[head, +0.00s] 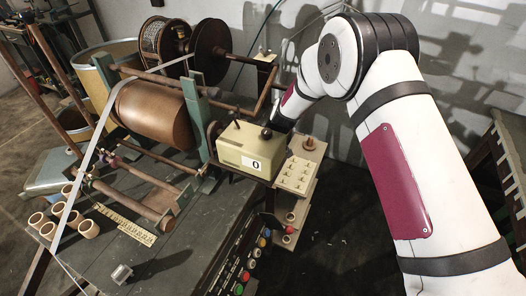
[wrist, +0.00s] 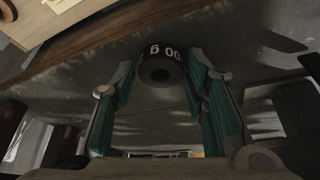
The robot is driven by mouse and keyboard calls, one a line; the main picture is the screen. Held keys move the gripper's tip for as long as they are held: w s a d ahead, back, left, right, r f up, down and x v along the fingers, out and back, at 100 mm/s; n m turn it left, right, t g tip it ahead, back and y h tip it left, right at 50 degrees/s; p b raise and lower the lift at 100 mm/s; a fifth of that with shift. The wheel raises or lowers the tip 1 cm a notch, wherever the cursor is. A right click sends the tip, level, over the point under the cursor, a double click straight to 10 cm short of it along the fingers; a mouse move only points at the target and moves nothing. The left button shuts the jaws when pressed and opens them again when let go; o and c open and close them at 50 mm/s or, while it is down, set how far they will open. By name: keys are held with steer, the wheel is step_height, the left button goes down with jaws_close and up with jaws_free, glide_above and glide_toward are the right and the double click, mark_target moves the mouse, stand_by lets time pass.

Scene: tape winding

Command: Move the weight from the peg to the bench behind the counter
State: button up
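The weight (wrist: 161,66) is a short dark cylinder with pale markings and a round hole in its end, seen in the wrist view. My gripper (wrist: 160,78) has its two teal-padded fingers on either side of it and looks shut on it at the fingertips. The counter (head: 249,150) is a cream box with a "0" plate on the bench (head: 185,262). In the head view my arm reaches down behind the counter; the fingers and weight are hidden there. A round wooden post (head: 309,144), which may be the peg, stands bare on a board right of the counter.
The winding machine with its copper drum (head: 152,115) stands left of the counter. A board of small pegs (head: 297,174) sits right of it. Several tape rolls (head: 88,228) and a scale strip (head: 125,224) lie on the bench. A wooden edge (wrist: 100,38) shows in the wrist view.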

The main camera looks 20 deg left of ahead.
steer(key=shift+r, duration=0.1)
steer(key=shift+r, duration=0.25)
steer(key=v, duration=1.1)
steer(key=shift+s+r, duration=0.2)
steer(key=shift+r, duration=0.15)
steer(key=shift+d, duration=0.15)
steer(key=s+d+r+m+t+h, duration=0.15)
steer(key=s+d+r, duration=0.25)
steer(key=d+r, duration=0.55)
steer(key=s+d+r+m, duration=0.35)
steer(key=d+r, duration=0.45)
steer(key=r, duration=0.3)
steer(key=s+d+r+m+h, duration=0.1)
steer(key=s+d+r+m, duration=0.2)
steer(key=s+d, duration=0.5)
steer(key=s+d+r+m+t+h, duration=0.1)
steer(key=s+d+r+m, duration=0.2)
steer(key=s+d, duration=0.6)
steer(key=s, duration=0.6)
steer(key=shift+s+m, duration=0.3)
steer(key=shift+m, duration=0.1)
